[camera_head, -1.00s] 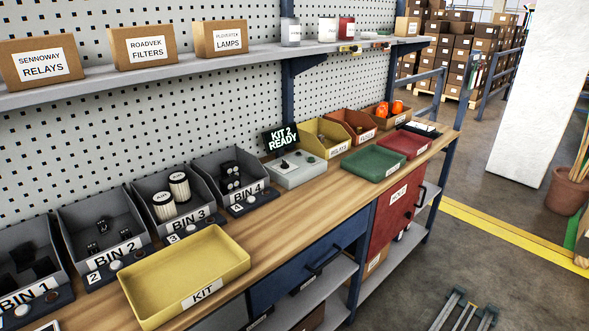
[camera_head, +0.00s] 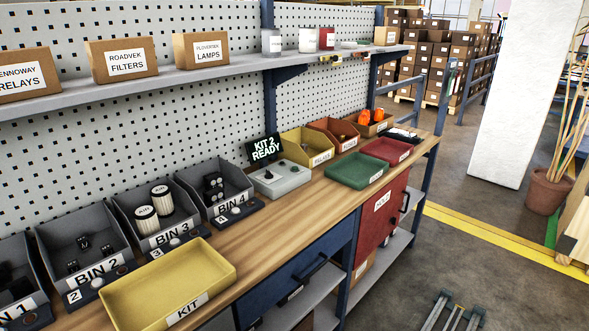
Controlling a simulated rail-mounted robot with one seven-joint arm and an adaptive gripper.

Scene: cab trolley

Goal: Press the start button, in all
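Dark strips with round buttons lie in front of the bins, such as the number 4 strip (camera_head: 238,213) and number 3 strip (camera_head: 180,242). The yellow kit tray (camera_head: 120,285) is empty. My gripper is not in view.
Grey bins with parts, such as Bin 3 (camera_head: 120,209), line the back left. A green tray (camera_head: 353,171) and red tray (camera_head: 387,150) lie to the right. A shelf (camera_head: 200,75) overhangs the bench. Bare wood (camera_head: 265,220) lies before the control box.

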